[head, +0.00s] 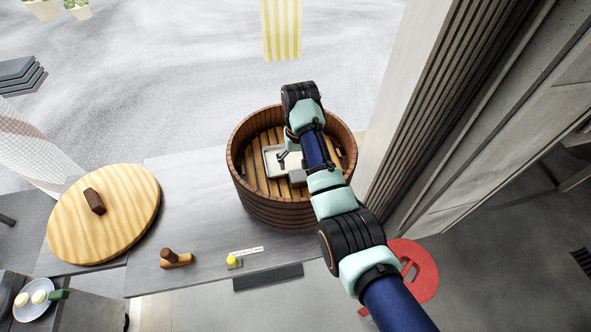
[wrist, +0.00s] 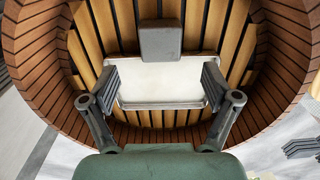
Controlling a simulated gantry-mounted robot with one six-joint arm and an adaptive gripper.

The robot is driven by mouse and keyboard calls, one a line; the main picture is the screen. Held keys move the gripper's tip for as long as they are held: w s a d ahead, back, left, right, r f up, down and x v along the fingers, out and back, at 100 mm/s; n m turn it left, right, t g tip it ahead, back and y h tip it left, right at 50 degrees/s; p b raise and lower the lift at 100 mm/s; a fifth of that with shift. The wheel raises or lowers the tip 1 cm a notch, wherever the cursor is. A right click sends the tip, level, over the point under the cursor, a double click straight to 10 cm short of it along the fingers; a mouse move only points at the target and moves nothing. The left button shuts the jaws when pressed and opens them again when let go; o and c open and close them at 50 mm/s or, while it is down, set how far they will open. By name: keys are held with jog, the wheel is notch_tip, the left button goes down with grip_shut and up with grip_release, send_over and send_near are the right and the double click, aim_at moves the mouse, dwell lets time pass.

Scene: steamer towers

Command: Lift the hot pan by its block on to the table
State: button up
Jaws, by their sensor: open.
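The pan (head: 270,154) is a pale rectangular tray inside the round wooden steamer tub (head: 270,214), lying on its slatted floor. In the wrist view the pan (wrist: 160,84) has a grey block (wrist: 160,40) at its far edge. My gripper (wrist: 159,85) is open, with one finger at each side of the pan's pale surface and the block beyond the fingertips, between their lines. Whether the fingers touch the pan I cannot tell. In the head view my gripper and arm hide part of the pan, and the block is not clear there.
The tub stands on a grey table (head: 190,210). A round wooden lid (head: 125,225) with a dark grip lies at left. A wooden peg piece (head: 175,259) and a yellow knob (head: 232,261) sit near the front edge. A plate (head: 33,308) holds pale round items. The tub wall surrounds the pan.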

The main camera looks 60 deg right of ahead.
aim_at(298, 175)
jog(key=shift+s+d, duration=0.1)
jog(key=shift+s, duration=0.15)
jog(key=f, duration=0.2)
jog(key=f+b, duration=0.1)
jog(key=f, duration=0.5)
jog(key=shift+w, duration=0.25)
jog(key=c, duration=1.6)
